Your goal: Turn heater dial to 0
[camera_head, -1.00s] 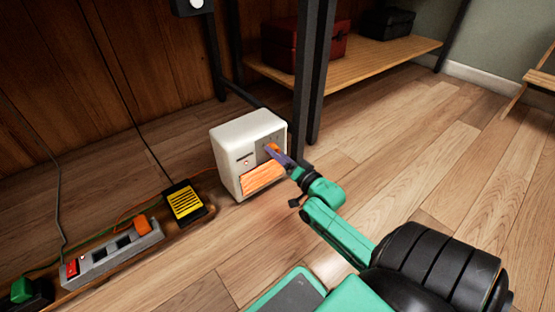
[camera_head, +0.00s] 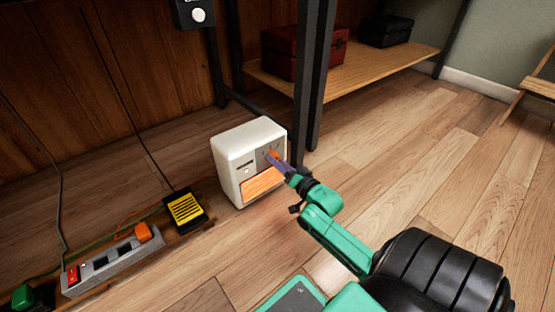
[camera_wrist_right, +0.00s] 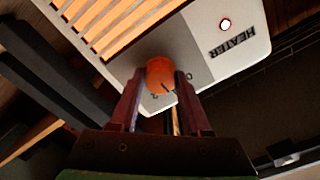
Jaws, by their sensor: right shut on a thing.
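The white heater (camera_head: 240,138) stands on the wood floor with its orange grille (camera_head: 263,184) lit. Its orange dial (camera_head: 272,156) is on the front face, upper right. In the right wrist view the dial (camera_wrist_right: 160,75) sits between the two fingers of my right gripper (camera_wrist_right: 158,95), which is shut on it. A dark pointer mark shows on the dial; the digits around it are partly hidden. The HEATER label (camera_wrist_right: 233,44) and a small lit lamp (camera_wrist_right: 225,25) show beside it. In the head view my right gripper (camera_head: 277,161) reaches the dial from the right. My left gripper is not seen.
A power strip (camera_head: 112,262) with an orange plug and red switch lies at the lower left, next to a yellow-and-black box (camera_head: 185,208). Dark shelf posts (camera_head: 311,80) stand close behind the heater.

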